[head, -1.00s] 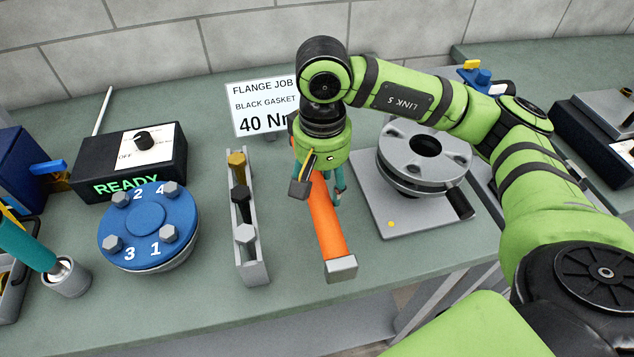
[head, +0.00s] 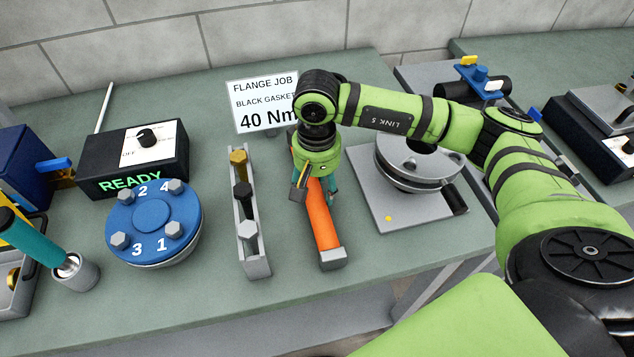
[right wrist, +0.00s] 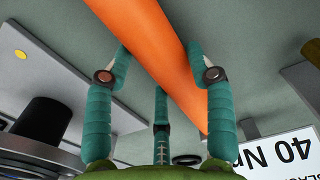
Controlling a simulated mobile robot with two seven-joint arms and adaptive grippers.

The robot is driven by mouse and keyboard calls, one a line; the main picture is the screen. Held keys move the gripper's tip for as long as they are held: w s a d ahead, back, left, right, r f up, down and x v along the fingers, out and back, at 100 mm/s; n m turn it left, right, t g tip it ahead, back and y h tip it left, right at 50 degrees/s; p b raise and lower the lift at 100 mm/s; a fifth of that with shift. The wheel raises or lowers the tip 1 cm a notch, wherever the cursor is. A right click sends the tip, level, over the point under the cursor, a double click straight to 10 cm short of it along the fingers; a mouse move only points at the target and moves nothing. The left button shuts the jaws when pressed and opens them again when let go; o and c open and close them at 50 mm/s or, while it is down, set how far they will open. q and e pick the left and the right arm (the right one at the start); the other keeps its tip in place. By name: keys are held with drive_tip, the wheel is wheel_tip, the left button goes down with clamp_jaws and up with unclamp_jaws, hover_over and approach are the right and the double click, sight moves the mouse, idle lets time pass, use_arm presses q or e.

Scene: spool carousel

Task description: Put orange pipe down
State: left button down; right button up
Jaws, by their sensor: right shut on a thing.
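The orange pipe (head: 321,215) lies lengthwise in the head view, with a grey squared piece (head: 332,259) at its near end. My right gripper (head: 315,188) is shut on the pipe from above, around its far part. In the right wrist view, the pipe (right wrist: 165,45) runs diagonally between the teal fingers of my right gripper (right wrist: 160,52). The pipe is at or close to the green bench top (head: 290,300); I cannot tell whether it touches. Its far end is hidden by my gripper.
A grey bolt rack (head: 257,265) stands close left of the pipe, and a grey flange fixture (head: 370,210) stands to the right. A blue numbered disc (head: 154,222), a READY box (head: 130,160) and a flange job sign (head: 262,103) are farther left or behind. The bench front is clear.

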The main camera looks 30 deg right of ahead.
sight(317, 186)
drive_tip(key=o, duration=1.6)
drive_tip(key=shift+r, duration=0.3)
wheel_tip(317, 186, up, 12)
drive_tip(key=b, duration=0.2)
drive_tip(key=shift+f, duration=0.2)
